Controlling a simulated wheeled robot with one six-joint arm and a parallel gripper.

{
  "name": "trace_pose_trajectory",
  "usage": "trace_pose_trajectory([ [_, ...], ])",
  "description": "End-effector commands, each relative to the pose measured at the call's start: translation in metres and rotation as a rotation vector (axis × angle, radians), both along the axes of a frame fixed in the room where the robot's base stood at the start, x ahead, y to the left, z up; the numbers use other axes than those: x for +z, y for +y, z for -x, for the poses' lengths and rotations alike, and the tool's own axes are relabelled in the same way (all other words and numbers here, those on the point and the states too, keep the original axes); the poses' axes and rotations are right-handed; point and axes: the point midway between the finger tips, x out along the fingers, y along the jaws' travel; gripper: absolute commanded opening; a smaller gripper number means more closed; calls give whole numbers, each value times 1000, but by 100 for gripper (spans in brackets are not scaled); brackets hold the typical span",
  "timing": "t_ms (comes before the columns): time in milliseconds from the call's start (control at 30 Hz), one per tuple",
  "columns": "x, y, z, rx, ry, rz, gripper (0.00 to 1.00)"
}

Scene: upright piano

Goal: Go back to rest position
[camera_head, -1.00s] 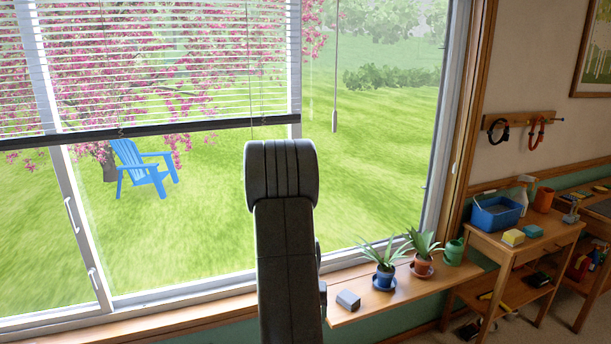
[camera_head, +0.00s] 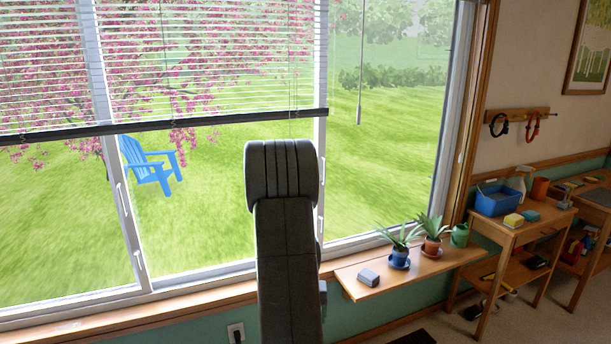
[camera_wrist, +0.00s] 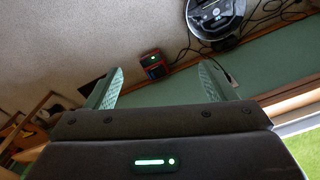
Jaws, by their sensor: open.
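My gripper (camera_wrist: 162,85) shows in the wrist view, its two fingers spread apart with nothing between them. Beyond the fingers are a green wall and a pale floor. In the head view my dark arm rises in the middle, in front of the window, and my gripper does not show there.
A wooden sill shelf (camera_head: 352,287) holds a grey block (camera_head: 368,278), two potted plants and a green can (camera_head: 460,236). A side table with a blue tub (camera_head: 497,202) stands at right. In the wrist view a round robot vacuum (camera_wrist: 214,16), cables and a small red-black device (camera_wrist: 154,63) lie beyond the fingers.

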Motion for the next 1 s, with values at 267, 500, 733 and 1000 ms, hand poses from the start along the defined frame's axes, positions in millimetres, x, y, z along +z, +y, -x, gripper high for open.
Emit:
trace_pose_trajectory([
  [267, 0, 0, 0, 0, 0, 0, 78],
  [500, 0, 0, 0, 0, 0, 0, 78],
  [733, 5, -4, 12, -1, 14, -2, 78],
  [1000, 17, -13, 43, 0, 53, -10, 78],
])
